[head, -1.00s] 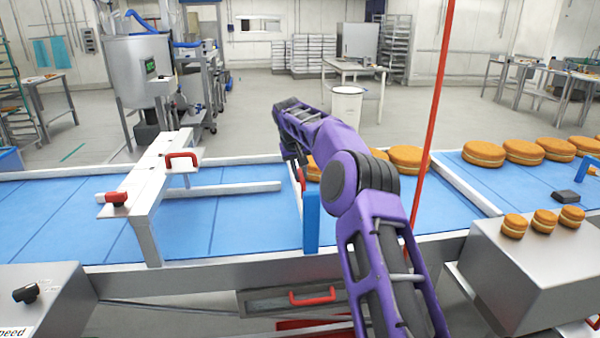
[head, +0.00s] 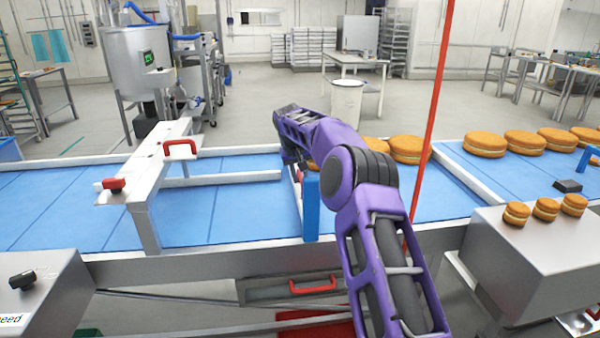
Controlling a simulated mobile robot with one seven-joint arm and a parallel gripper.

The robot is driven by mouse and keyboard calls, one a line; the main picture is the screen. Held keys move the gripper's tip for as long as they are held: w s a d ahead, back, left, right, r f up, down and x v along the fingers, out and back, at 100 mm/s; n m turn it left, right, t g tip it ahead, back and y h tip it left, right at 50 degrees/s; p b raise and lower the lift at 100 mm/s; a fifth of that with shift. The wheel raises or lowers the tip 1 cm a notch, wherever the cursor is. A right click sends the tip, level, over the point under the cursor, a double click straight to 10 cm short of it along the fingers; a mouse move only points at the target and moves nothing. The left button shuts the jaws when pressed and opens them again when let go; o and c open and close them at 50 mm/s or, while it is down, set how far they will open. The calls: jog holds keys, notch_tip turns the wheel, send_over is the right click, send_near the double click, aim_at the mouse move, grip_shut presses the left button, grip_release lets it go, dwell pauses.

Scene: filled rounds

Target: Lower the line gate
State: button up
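A blue upright post (head: 312,208) stands at the near edge of the blue belt, with a thin pale bar beside it reaching back over the belt. I take this to be the line gate, but I cannot tell for sure. A small red part shows just behind the post's top. My purple arm reaches over the belt and bends down there. My gripper (head: 297,168) is mostly hidden at the arm's end, close to the red part. Its fingers do not show, and I cannot tell whether it touches anything.
A white bridge (head: 150,175) with a red handle (head: 180,148) and red knob (head: 115,185) spans the belt at left. Filled rounds (head: 485,145) sit on the right belt. A steel box (head: 535,250) carries three small rounds. A red pole (head: 435,120) stands right of my arm.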

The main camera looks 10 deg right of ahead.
jog(key=shift+o, duration=1.4)
jog(key=shift+r, duration=0.1)
jog(key=shift+r, duration=0.1)
jog(key=v, duration=1.7)
jog(key=shift+p, duration=0.35)
jog(key=shift+r, duration=0.1)
